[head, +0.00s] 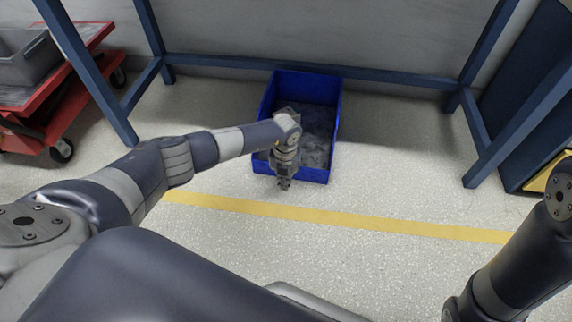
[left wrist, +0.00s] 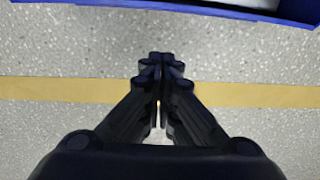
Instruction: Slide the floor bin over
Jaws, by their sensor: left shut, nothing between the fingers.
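The blue floor bin (head: 336,127) stands on the floor beneath a blue metal frame in the head view. My left gripper (head: 284,185) is shut and empty, pointing down at the bin's near side. In the left wrist view my left gripper (left wrist: 160,62) is over the floor, with its fingers together. The bin's near edge (left wrist: 220,10) shows at the top of that view, apart from the fingertips. Contact with the bin cannot be told in the head view. My right gripper is out of view.
The blue frame's legs (head: 90,75) stand left and right of the bin, with a low crossbar (head: 395,78) behind. A red wheeled cart (head: 70,85) is at the left. A yellow line (head: 350,219) crosses the clear floor before the bin.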

